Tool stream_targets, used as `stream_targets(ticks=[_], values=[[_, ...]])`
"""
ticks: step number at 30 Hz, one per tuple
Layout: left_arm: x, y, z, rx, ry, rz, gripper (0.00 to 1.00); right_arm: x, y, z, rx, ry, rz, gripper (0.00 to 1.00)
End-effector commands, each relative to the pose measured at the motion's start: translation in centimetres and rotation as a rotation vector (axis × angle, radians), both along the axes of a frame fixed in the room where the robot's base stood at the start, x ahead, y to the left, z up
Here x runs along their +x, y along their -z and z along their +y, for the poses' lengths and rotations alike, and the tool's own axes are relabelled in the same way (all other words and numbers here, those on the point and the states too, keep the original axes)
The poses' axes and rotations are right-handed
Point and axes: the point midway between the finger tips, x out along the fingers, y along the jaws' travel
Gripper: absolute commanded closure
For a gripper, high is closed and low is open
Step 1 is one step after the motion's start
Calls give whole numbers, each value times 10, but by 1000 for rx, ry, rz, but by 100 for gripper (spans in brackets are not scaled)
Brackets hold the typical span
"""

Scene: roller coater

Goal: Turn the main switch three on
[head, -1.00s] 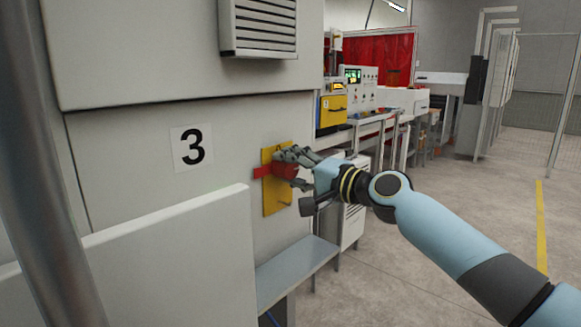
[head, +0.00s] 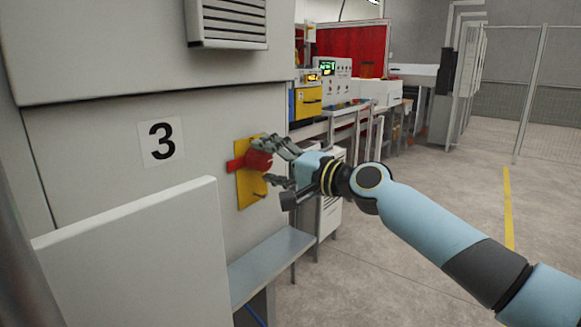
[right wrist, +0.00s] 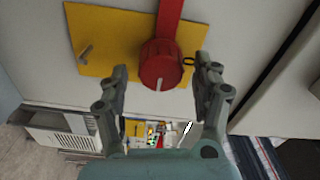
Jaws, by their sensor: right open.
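The main switch is a red rotary knob (head: 259,161) with a red bar on a yellow plate (head: 250,194), fixed to the grey cabinet beside a label with the number 3 (head: 161,141). In the head view the red bar points left, level. My right gripper (head: 275,164) is open at the knob, its fingers around or just in front of it. In the right wrist view the knob (right wrist: 160,64) lies between the spread fingertips of the gripper (right wrist: 160,80), with gaps on both sides. A white mark shows on the knob's face. My left gripper is not in view.
A pale panel (head: 140,260) stands in front of the cabinet at lower left. A grey shelf (head: 268,262) juts out below the switch. Benches with machines (head: 340,95) stand behind. The floor (head: 400,270) at right is open.

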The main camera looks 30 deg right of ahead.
Motion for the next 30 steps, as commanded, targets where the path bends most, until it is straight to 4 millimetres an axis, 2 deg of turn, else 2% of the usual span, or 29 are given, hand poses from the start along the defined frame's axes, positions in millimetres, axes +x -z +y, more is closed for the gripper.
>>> stream_targets(ticks=[9, 12, 18, 30], values=[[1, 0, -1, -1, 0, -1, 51, -71, 2, -23, -7, -5, 6, 34], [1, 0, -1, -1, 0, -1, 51, -84, 1, -28, -3, -5, 3, 34], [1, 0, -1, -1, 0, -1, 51, -98, 1, -33, -2, -2, 3, 34], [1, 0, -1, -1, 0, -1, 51, -99, 0, -34, 0, -1, 2, 34]])
